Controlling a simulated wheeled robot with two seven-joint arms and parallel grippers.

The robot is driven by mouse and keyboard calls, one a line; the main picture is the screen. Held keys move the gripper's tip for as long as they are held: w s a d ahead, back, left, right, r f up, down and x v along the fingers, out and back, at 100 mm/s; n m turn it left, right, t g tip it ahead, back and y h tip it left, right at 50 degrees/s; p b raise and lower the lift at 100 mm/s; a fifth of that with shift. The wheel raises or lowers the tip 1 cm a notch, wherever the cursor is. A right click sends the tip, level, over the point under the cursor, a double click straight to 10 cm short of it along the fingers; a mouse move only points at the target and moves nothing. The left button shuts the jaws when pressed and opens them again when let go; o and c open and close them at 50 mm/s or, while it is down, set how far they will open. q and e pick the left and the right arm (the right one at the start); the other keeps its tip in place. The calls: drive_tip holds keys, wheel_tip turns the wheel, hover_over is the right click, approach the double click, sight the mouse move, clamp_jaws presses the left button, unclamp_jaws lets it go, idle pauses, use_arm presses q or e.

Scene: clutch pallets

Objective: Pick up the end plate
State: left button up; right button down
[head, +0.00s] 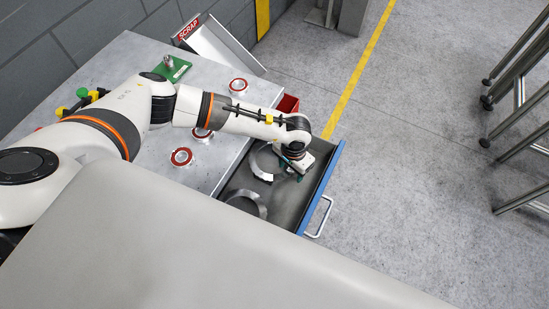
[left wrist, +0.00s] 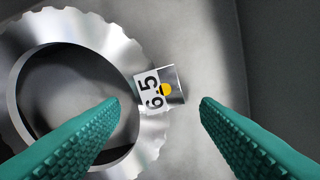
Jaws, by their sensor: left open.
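A metal ring plate with a scalloped edge (left wrist: 130,50) lies flat in the open drawer and fills the left of the left wrist view. Its tab (left wrist: 174,84) carries a white label reading 6.5 with a yellow dot. My left gripper (left wrist: 160,105) is open, with its green ridged fingers on either side of the tab; whether they touch it I cannot tell. In the head view the ring (head: 262,161) is partly hidden by my left gripper (head: 299,174), which is over the drawer. A second ring (head: 247,199) lies nearer in the drawer, partly hidden. My right gripper is not in view.
The drawer (head: 321,190) has a blue front and a handle. A SCRAP chute (head: 215,45) stands behind. Metal frames stand at right.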

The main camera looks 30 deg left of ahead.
use_arm(q)
drive_tip(key=shift+c, duration=0.6)
clamp_jaws()
drive_tip(key=shift+r, duration=0.1)
